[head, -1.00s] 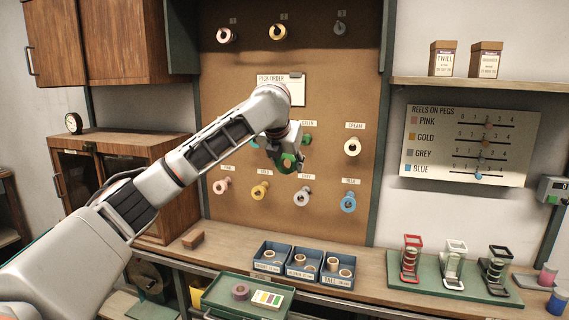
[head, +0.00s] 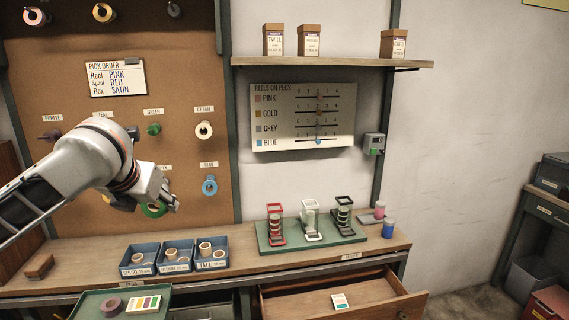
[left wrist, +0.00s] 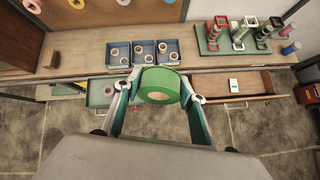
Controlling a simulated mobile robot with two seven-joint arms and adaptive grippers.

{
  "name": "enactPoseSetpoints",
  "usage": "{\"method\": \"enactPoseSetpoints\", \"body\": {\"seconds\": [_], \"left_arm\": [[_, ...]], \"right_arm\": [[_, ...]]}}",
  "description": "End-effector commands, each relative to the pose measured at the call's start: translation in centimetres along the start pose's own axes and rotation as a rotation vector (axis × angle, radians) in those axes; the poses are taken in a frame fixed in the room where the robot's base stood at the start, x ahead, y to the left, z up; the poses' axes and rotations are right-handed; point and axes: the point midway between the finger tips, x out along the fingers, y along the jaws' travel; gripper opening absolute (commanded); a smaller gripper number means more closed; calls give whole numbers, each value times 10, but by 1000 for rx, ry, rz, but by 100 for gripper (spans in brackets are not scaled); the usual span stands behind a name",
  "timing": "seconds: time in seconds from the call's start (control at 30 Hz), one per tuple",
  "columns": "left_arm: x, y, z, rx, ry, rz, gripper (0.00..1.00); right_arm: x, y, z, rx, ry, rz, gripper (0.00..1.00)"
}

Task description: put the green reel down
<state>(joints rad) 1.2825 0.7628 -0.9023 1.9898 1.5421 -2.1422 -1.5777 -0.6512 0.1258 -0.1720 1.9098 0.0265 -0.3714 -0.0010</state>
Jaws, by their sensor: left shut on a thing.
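My left gripper (left wrist: 160,92) is shut on the green reel (left wrist: 160,72), with one finger on each side of it. In the head view the green reel (head: 154,210) shows partly below my left gripper (head: 162,204), in front of the pegboard's lower part. The peg under the GREEN label (head: 153,129) has a small green end and no reel visible on it. My right gripper is in neither view now.
Blue bins (head: 139,261) with small rolls stand on the bench (head: 240,260). A green tray (head: 88,304) holds a mauve reel (head: 111,306) and a colour card. An open drawer (head: 285,302) holds a small card. A green stand (head: 270,243) carries several spool holders.

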Motion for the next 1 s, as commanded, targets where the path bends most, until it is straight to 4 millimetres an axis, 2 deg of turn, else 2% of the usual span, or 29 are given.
{"method": "enactPoseSetpoints", "body": {"seconds": [0.03, 0.1, 0.2, 0.33, 0.5, 1.0], "left_arm": [[-6, -11, -16, 19, -3, -17, 22], [-15, -22, -33, 37, -7, -36, 22], [-25, -34, -53, 55, -13, -56, 22], [-34, -43, -70, 70, -17, -74, 22], [-39, -46, -75, 78, -23, -77, 22], [-37, -46, -76, 74, -19, -80, 22]], "right_arm": [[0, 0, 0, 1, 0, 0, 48], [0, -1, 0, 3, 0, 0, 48], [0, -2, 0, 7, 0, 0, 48], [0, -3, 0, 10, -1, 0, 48], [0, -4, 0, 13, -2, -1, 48], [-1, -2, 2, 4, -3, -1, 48]]}}
